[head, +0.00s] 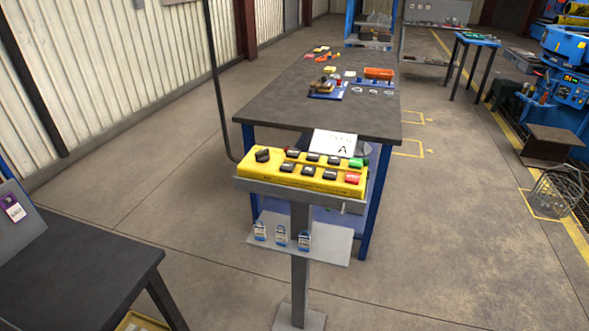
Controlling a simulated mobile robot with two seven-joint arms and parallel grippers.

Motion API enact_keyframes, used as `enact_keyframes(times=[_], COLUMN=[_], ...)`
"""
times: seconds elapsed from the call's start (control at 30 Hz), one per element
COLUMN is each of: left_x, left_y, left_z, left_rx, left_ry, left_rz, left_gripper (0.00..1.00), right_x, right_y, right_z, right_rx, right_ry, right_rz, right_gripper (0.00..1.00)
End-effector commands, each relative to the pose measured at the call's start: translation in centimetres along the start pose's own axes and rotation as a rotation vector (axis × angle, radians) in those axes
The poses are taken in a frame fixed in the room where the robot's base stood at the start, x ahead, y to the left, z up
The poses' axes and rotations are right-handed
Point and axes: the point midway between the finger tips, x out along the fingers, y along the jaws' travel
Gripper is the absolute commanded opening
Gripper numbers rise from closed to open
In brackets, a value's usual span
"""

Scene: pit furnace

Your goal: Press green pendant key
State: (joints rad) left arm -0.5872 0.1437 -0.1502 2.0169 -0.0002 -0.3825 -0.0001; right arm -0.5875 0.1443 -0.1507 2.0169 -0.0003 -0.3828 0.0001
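The yellow pendant (262,168) lies on a grey stand in the middle of the head view. It carries two rows of mostly black keys and a black knob (262,155) at its left end. The green pendant key (356,162) is at the right end of the back row. A red key (352,178) is in front of it, at the right end of the front row. Nothing covers the green key. Neither of my grippers is in view.
A white card marked A (335,143) stands behind the pendant. Several padlocks (281,238) are on a lower shelf. A long dark workbench (290,95) with small parts extends behind. A dark table (80,265) is at the left.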

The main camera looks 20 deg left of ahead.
Motion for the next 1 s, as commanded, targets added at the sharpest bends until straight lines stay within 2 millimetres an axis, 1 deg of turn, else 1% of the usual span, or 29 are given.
enact_keyframes(times=[0.07,0.17,0.3,0.37,1.0], left_x=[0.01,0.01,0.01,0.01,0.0], left_y=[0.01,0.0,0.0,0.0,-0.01], left_z=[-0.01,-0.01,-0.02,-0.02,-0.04], left_rx=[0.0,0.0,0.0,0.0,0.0], left_ry=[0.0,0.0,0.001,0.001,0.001], left_rz=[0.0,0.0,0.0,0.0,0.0], left_gripper=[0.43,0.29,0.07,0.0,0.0], right_x=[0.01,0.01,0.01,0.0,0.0], right_y=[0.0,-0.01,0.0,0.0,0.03], right_z=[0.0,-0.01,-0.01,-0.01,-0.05], right_rx=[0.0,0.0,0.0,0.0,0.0], right_ry=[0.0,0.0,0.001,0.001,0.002], right_rz=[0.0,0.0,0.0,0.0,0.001], right_gripper=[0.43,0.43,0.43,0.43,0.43])
